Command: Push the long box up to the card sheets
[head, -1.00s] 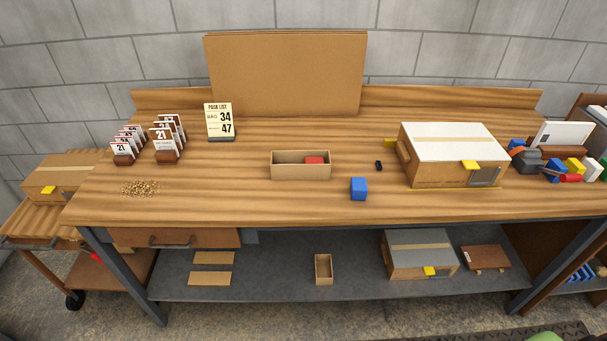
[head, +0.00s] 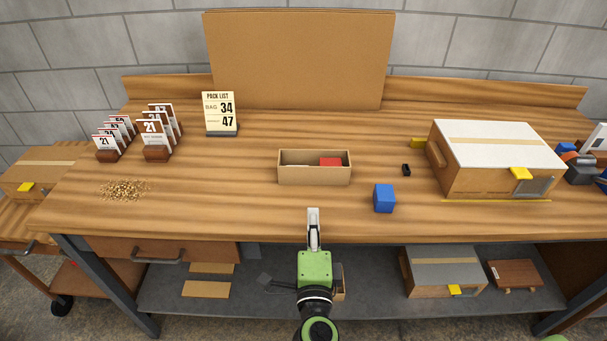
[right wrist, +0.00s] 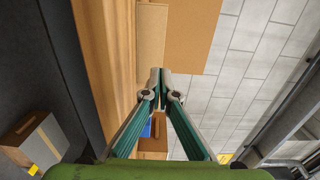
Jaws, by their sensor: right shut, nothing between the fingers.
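The long box (head: 314,177) is an open tan carton on the bench, with a red block (head: 331,162) inside. The large card sheets (head: 300,60) stand upright at the back of the bench, with clear wood between them and the box. My right gripper (head: 313,212) is shut and empty at the bench's front edge, in front of the long box and apart from it. In the right wrist view its closed fingertips (right wrist: 161,72) point toward the tan side of the box (right wrist: 151,40), with the card sheets (right wrist: 195,30) beyond. My left gripper is not in view.
A blue block (head: 384,198) sits right of the long box, near a small black item (head: 406,170). A white-topped carton (head: 495,160) stands at the right. Calendars (head: 156,140), a pack-list sign (head: 220,114) and a pellet pile (head: 124,189) are at the left.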

